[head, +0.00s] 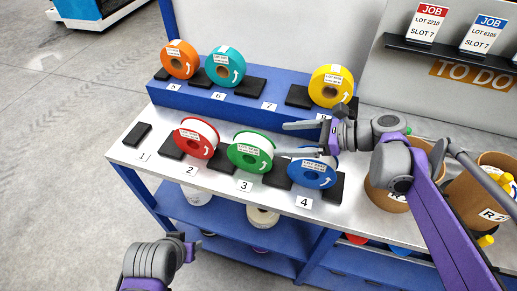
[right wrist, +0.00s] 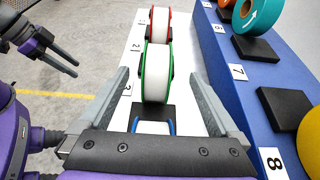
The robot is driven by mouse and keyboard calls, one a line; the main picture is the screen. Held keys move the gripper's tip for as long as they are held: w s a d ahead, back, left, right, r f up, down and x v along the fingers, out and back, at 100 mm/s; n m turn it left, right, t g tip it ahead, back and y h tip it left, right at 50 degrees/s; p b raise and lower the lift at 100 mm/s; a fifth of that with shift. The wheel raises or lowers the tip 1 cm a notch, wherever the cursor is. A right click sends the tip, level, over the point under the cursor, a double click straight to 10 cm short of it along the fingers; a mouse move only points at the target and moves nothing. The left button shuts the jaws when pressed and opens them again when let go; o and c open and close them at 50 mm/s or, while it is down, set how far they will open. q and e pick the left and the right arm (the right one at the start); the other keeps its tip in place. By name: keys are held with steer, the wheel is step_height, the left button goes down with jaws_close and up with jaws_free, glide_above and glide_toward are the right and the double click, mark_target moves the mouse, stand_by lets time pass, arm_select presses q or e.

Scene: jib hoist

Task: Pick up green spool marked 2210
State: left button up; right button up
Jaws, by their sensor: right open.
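The green spool (head: 251,152) stands upright on a dark pad behind number 3 on the bench's lower front level. Its white label is too small to read. It also shows edge-on in the right wrist view (right wrist: 155,78), between my fingers in the picture and beyond their tips. My right gripper (head: 281,141) is open and empty, its fingers pointing left above the blue spool (head: 313,174), near the green one. My left gripper (head: 188,246) is low at the front left, away from the spools; its fingers look apart in the right wrist view (right wrist: 76,67).
A red spool (head: 196,138) stands left of the green one. Orange (head: 179,59), teal (head: 225,66) and yellow (head: 330,86) spools stand on the raised blue step. Pad 7 is empty. Cardboard drums (head: 388,199) stand right. A red job card (head: 427,22) reads LOT 2210, SLOT 7.

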mark_target(260, 140)
steer(key=x, duration=0.4)
steer(key=shift+s+a, duration=0.15)
steer(key=shift+a, duration=0.2)
steer(key=shift+x, duration=3)
steer(key=shift+f, duration=0.15)
steer(key=shift+c, duration=0.3)
jaws_close()
